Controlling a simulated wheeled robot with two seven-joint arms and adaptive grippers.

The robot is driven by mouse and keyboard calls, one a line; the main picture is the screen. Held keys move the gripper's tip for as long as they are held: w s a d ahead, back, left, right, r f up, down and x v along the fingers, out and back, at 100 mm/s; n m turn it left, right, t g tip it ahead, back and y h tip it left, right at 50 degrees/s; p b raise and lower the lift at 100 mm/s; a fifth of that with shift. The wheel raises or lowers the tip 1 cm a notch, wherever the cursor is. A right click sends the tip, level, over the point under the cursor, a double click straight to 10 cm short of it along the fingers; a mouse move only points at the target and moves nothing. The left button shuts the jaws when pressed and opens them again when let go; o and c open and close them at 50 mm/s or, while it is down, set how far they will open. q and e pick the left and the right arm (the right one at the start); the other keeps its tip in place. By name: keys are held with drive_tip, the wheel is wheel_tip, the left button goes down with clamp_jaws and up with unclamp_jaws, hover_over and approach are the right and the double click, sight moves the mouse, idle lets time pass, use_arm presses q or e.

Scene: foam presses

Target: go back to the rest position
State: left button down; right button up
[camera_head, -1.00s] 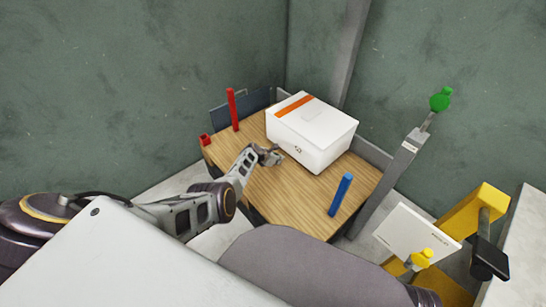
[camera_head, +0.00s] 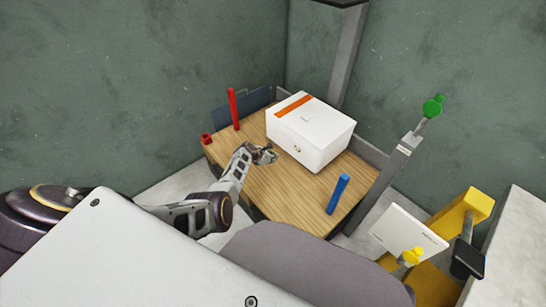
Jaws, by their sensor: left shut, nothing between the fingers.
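My left gripper (camera_head: 265,156) is shut and empty above the wooden table top, just left of the white box. Its arm reaches in from the left and bends at the elbow. The white box (camera_head: 312,143) with an orange stripe sits on the wooden table (camera_head: 270,200). A gap between the gripper and the box is hard to judge from this angle. My right gripper is not in view.
A red post (camera_head: 234,110) and a small red block (camera_head: 206,139) stand at the table's left edge. A green knob (camera_head: 433,106) tops a grey post. A yellow frame (camera_head: 466,215) and white panel (camera_head: 408,232) stand at right.

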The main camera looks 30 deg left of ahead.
use_arm(q)
drive_tip(key=shift+s+r, duration=0.1)
idle(0.7)
drive_tip(key=shift+m, duration=0.3)
